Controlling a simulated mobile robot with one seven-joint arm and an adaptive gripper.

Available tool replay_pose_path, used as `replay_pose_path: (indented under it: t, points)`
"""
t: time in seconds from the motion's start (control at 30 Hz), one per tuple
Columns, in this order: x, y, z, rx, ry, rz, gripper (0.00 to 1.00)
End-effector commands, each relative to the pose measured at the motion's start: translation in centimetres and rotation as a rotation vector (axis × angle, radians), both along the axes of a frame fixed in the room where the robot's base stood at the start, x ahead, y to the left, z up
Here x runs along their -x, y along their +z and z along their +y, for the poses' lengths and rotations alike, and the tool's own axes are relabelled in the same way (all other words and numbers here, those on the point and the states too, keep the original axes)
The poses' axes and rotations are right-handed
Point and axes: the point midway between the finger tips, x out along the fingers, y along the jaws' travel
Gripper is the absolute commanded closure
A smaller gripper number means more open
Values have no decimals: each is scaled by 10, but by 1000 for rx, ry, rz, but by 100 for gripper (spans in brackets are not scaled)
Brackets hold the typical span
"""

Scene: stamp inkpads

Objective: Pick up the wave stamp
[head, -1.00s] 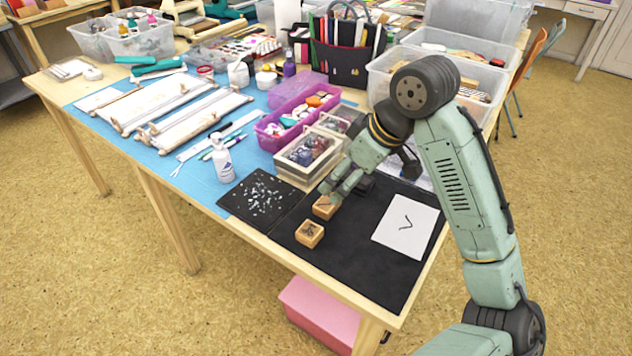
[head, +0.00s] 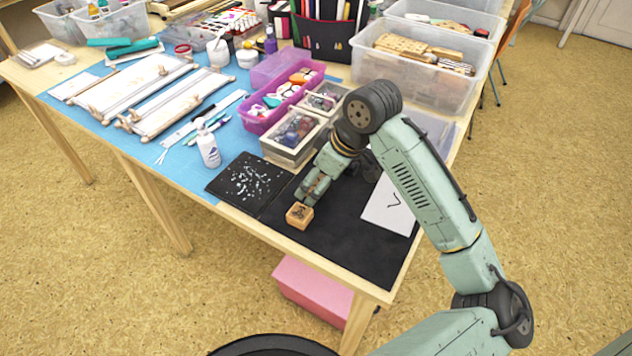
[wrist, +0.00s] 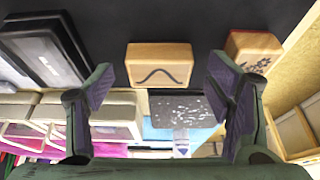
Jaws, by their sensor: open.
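The wave stamp (wrist: 160,65) is a small wooden block with a dark wave line on its face. In the wrist view it lies on the black mat (wrist: 205,20), centred between my fingers and slightly beyond their tips. My gripper (wrist: 160,78) is open, one finger on each side, with nothing held. In the head view my gripper (head: 312,190) is low over the mat and hides the wave stamp. A second wooden stamp (head: 299,215) with a dark branching pattern sits beside it; it also shows at the right in the wrist view (wrist: 252,50).
The table's front edge (head: 300,260) is close to the second stamp.

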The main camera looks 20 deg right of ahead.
Motion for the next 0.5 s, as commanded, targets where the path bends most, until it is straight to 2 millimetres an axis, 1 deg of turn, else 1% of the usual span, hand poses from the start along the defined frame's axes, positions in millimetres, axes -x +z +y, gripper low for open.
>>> replay_pose_path:
  t: [0.1,0.33,0.5]
  points:
    - [-2,-8,2,1,0,1,27]
    - [-3,-9,2,0,0,0,27]
    - [-3,-9,2,1,0,-1,39]
